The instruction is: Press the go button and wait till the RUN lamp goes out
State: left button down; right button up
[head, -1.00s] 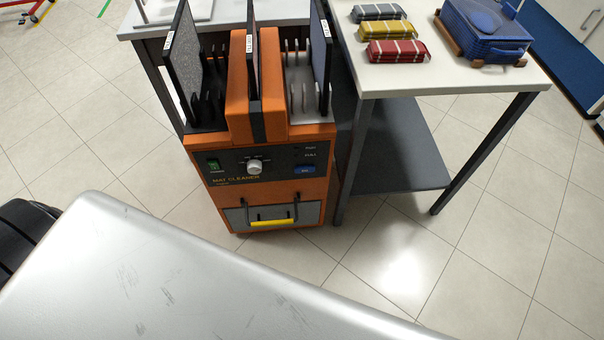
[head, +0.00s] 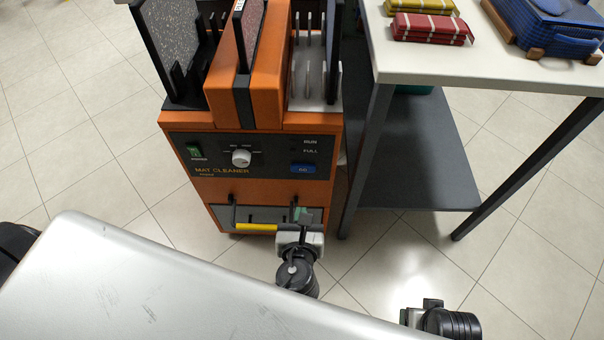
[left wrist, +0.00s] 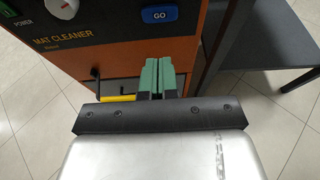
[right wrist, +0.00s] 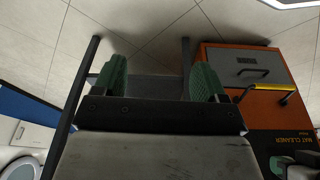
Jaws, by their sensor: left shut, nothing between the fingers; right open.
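The orange mat cleaner (head: 265,190) stands on the floor with a dark front panel. Its blue GO button (head: 303,169) is at the panel's right side; it also shows in the left wrist view (left wrist: 159,14). The RUN label (head: 310,142) is above it, and its lamp looks dark. My left gripper (head: 303,214) is shut and empty, in front of the lower drawer and below the GO button. Its green fingers (left wrist: 158,77) appear apart from the button in the left wrist view. My right gripper (right wrist: 161,75) is open and empty, right of the machine.
A green-lit power switch (head: 195,152) and a white knob (head: 241,157) share the panel. A table (head: 450,65) with a lower shelf stands close on the right, holding wrapped bundles (head: 432,28) and a blue case (head: 550,28).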

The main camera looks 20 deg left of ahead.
pick_arm(q)
jog(key=b, duration=0.2)
send_near(303, 168)
jog(key=x, duration=0.6)
jog(key=shift+w+f, duration=0.2)
jog(key=shift+w, duration=0.05)
jog(key=shift+w+a, duration=0.1)
jog(key=shift+w, duration=0.3)
pick_arm(e)
jog(key=w+v, duration=0.1)
jog(key=v, duration=0.7)
jog(key=shift+r, duration=0.45)
jog(key=shift+s+d, duration=0.1)
